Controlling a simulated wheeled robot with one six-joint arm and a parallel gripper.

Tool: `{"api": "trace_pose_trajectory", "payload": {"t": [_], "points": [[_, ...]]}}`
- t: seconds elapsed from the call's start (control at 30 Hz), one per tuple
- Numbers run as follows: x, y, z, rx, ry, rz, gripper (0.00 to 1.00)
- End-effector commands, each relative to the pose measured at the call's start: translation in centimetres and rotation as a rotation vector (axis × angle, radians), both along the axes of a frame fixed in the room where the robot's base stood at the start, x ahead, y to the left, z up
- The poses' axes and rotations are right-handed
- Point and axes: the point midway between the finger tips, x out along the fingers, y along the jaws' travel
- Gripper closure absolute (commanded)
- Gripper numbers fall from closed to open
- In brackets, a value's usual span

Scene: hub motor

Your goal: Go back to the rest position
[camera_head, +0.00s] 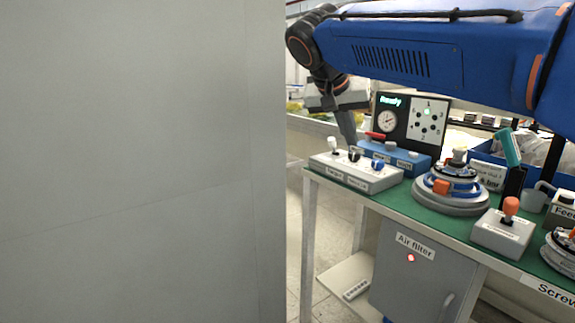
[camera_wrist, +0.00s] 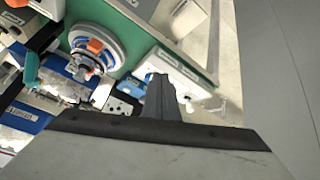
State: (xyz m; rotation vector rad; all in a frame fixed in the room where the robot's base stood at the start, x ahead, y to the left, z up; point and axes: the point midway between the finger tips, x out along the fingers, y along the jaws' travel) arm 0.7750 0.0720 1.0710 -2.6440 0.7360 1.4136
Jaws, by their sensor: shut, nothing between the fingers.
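My gripper (camera_head: 349,127) is shut and empty. In the head view it hangs from my blue arm, pointing down over the left end of the workbench, in front of the display panel and near the white switch box (camera_head: 354,172). I cannot tell its exact height above the box. The hub motor (camera_head: 452,187), a round grey stack with blue and orange parts, sits on the green bench top. It also shows in the wrist view (camera_wrist: 96,46).
A grey wall panel (camera_head: 140,160) fills the left of the head view. The bench (camera_head: 410,208) carries a blue switch box (camera_head: 395,157), a display (camera_head: 411,123) reading "Ready", a joystick box (camera_head: 503,232) and a teal-handled screwdriver (camera_head: 511,147). An air filter cabinet (camera_head: 420,270) stands below.

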Motion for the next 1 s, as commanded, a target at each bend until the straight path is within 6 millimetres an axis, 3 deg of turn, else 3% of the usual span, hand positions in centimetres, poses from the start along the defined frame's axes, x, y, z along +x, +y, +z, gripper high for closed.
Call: {"api": "trace_pose_trajectory", "payload": {"t": [0.27, 0.47, 0.7, 1.0], "points": [[-2.7, -3.3, -2.6, 0.014, 0.057, 0.054, 1.0], [-6.2, -6.6, -6.0, 0.037, 0.112, 0.12, 1.0], [-13.1, -11.0, -12.9, 0.092, 0.182, 0.231, 1.0], [-22.0, -13.9, -22.4, 0.168, 0.203, 0.353, 1.0]]}}
